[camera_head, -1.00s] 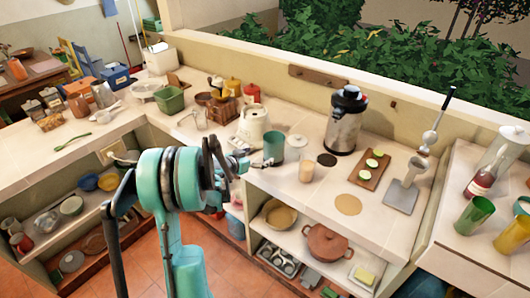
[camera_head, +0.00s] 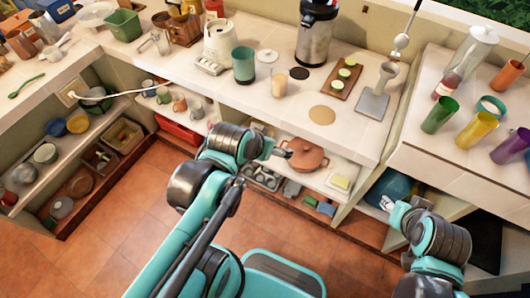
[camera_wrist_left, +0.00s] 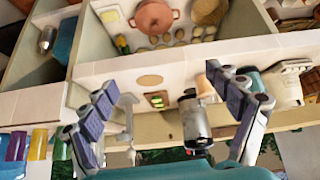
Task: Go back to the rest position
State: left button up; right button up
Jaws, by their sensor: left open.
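My left gripper (camera_head: 283,151) is drawn back from the counter, in front of the lower shelf bay in the head view, and only a small part of it shows past the wrist. In the left wrist view my left gripper (camera_wrist_left: 168,84) has its fingers spread wide with nothing held between them. The steel flask (camera_wrist_left: 195,115) shows behind the gap, farther off. My right gripper (camera_head: 388,204) is at the lower right of the head view, in front of the dark bay under the right counter. Its fingers are too small to read.
On the counter stand a teal cup (camera_head: 243,65), a beige cup (camera_head: 279,83), the flask (camera_head: 317,35) and a cutting board (camera_head: 345,78). A lidded pot (camera_head: 305,155) sits on the shelf below. Tumblers such as the green one (camera_head: 440,114) stand at right. The tiled floor (camera_head: 110,220) is open at left.

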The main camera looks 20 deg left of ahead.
pick_arm(q)
jog(key=shift+s+d+f, duration=0.1)
jog(key=shift+s+f, duration=0.1)
jog(key=shift+s, duration=0.45)
jog(key=shift+s+f, duration=0.2)
jog(key=shift+s, duration=0.4)
jog(key=shift+f+b, duration=0.55)
